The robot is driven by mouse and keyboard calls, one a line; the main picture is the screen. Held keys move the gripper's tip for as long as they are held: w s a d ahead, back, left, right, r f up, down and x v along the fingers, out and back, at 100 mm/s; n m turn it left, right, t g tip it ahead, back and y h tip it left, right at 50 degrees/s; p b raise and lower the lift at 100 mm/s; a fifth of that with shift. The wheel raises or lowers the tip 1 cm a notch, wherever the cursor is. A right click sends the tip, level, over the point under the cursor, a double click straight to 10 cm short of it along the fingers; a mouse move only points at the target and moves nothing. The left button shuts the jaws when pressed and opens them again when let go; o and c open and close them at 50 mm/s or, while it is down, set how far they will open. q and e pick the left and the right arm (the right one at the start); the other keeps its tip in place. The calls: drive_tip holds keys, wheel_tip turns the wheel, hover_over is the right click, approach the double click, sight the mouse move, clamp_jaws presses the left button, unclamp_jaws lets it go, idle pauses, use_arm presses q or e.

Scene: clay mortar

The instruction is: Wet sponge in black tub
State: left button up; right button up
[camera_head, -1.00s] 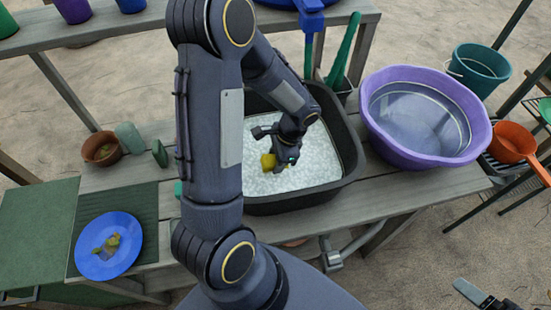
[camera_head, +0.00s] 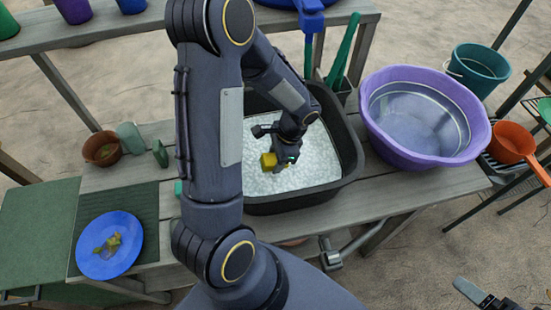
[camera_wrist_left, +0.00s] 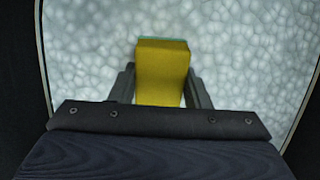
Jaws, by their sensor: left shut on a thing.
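The black tub (camera_head: 345,150) stands on the wooden bench and is filled with white, foamy-looking suds (camera_head: 300,178). My left gripper (camera_head: 277,161) is inside the tub's outline, over the suds, and is shut on the yellow sponge (camera_head: 268,160). In the left wrist view the sponge (camera_wrist_left: 162,75) sits between the two fingers, with a thin green layer along its far edge. Suds surround it in that view. I cannot tell how far its lower end is in the suds. My right gripper (camera_head: 480,296) shows only in part at the lower right corner, away from the bench.
A purple basin (camera_head: 472,103) of clear liquid stands right of the tub. A blue plate (camera_head: 92,262) with scraps on it lies at the left on a green mat. A brown pot (camera_head: 103,150) and a green cup (camera_head: 130,137) stand behind it. An orange pan (camera_head: 512,138) is far right.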

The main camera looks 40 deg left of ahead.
sight(275, 159)
use_arm(q)
wheel_tip(275, 159, up, 16)
drive_tip(key=p, duration=1.2)
drive_tip(key=shift+w, duration=0.1)
